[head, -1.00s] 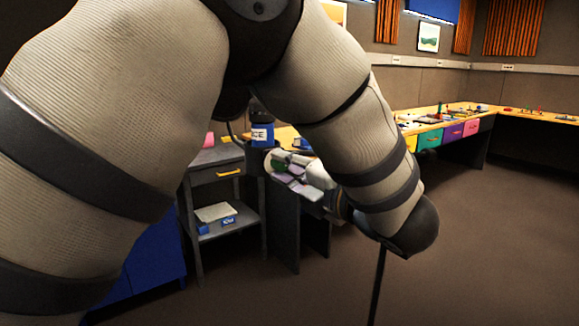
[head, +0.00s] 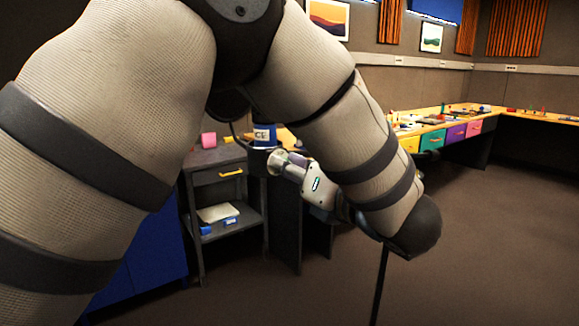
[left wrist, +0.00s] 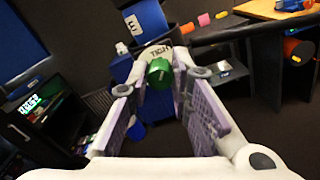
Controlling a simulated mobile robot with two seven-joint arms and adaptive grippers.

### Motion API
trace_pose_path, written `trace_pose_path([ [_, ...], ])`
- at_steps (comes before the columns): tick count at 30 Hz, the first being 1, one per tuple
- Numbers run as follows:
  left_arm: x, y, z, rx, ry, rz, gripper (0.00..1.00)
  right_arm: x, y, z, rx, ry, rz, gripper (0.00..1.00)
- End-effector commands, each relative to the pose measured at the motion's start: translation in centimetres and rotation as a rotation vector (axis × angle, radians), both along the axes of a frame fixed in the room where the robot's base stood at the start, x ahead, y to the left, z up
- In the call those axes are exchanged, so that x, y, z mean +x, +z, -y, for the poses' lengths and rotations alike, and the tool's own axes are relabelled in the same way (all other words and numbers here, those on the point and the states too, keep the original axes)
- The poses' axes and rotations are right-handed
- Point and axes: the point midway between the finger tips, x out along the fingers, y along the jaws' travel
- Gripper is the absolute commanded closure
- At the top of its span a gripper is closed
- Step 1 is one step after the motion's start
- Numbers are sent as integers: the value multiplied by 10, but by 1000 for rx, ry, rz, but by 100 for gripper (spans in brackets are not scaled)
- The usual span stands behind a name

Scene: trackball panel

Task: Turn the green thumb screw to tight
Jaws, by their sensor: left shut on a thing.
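The green thumb screw (left wrist: 159,72) shows in the left wrist view, between the fingertips of my left gripper (left wrist: 161,78). The gripper is shut on it, with purple-padded fingers on both sides. Behind the screw is a pale plate (left wrist: 157,52) with lettering that looks like "TIGHT", partly cut off. In the head view my left gripper (head: 279,161) is at the panel beside the blue labelled container, its grey housing toward the camera. The screw is hidden there. My right gripper is not in view.
A blue container (head: 264,134) with a white label stands just behind the gripper. A grey shelf unit (head: 217,177) with a yellow-handled drawer is to the left. A long bench (head: 440,127) with coloured drawers runs at the right. Open floor (head: 490,240) lies in front of it.

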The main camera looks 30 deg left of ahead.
Motion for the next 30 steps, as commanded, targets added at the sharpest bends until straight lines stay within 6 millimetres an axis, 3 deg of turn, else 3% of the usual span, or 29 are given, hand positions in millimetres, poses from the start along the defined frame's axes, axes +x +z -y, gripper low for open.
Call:
trace_pose_path([
  [9, 0, 0, 0, -41, 1, 100, 100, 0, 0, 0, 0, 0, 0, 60],
  [25, 0, 0, 0, -49, 0, 120, 100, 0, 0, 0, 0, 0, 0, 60],
  [26, 0, 0, 0, -49, 0, 119, 79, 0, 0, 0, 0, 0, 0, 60],
  [27, 0, 0, 0, -49, 0, 120, 70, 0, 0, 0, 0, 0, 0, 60],
  [28, 0, 0, 0, -49, 0, 119, 63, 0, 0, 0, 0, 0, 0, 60],
  [30, 0, 0, 0, -49, 0, 118, 60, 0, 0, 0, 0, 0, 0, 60],
])
